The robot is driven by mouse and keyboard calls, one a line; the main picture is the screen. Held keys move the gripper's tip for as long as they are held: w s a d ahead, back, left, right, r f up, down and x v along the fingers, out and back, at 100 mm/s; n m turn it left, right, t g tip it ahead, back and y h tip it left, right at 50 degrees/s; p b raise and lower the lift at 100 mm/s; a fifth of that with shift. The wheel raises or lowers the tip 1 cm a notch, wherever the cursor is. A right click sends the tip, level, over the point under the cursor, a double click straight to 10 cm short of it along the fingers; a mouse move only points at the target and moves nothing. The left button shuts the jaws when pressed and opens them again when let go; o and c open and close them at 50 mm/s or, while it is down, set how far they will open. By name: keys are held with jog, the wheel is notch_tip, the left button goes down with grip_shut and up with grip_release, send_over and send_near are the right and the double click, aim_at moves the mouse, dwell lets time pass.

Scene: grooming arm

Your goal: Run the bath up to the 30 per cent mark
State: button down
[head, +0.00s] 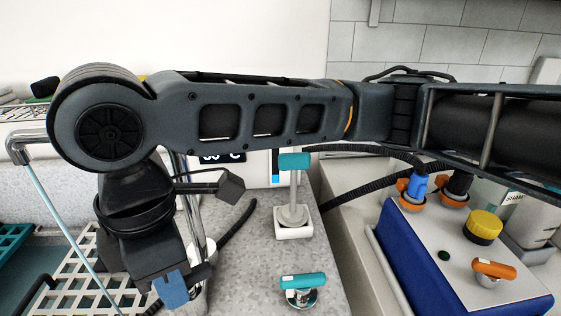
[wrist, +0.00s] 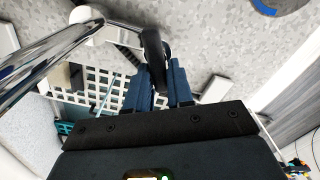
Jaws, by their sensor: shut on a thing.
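My gripper (head: 178,290) hangs at the lower left in the head view, beside the chrome tap (head: 20,145). In the wrist view its blue fingers (wrist: 168,85) are shut on a black handle (wrist: 154,48) on a chrome rod. The tap's chrome pipe (wrist: 50,60) crosses the upper left there.
A teal lever on a post (head: 294,190) and a lower teal lever (head: 303,284) stand on the speckled counter (head: 250,275). A blue box (head: 410,270) with coloured knobs and a bottle (head: 540,220) are at the right. My arm spans the head view.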

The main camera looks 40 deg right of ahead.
jog(key=shift+s+n, duration=0.15)
jog(key=shift+n, duration=1.05)
jog(key=shift+f, duration=0.1)
dwell(6.7)
